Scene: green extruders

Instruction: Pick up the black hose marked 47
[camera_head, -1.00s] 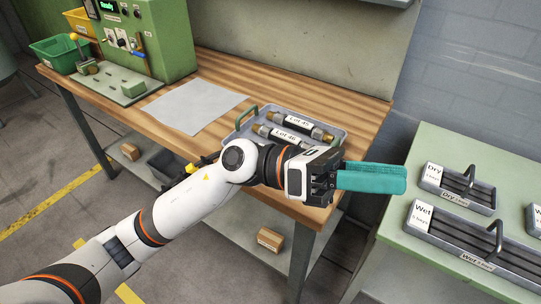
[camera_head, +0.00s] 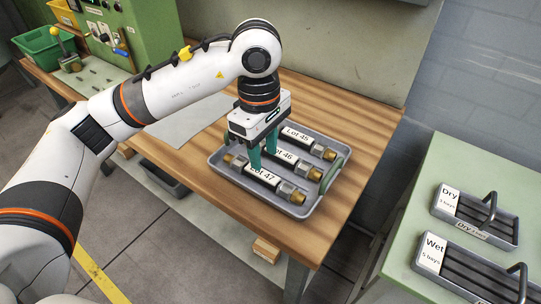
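The black hose marked Lot 47 (camera_head: 262,177) lies in the grey metal tray (camera_head: 213,163), nearest its front edge, with brass and steel end fittings and a white label. Hoses marked Lot 46 (camera_head: 284,155) and Lot 45 (camera_head: 300,135) lie behind it, roughly parallel. My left gripper (camera_head: 263,160) points down over the tray with its teal fingers apart. The nearer finger covers part of the Lot 47 hose and the start of its label. I cannot tell whether the fingers touch the hose. My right gripper is out of view.
The tray stands on a wooden bench (camera_head: 345,110) and has a green handle (camera_head: 333,174). A green machine (camera_head: 140,35) stands at the back left. On the right, a green table (camera_head: 455,165) holds racks marked Dry (camera_head: 475,213) and Wet (camera_head: 470,268).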

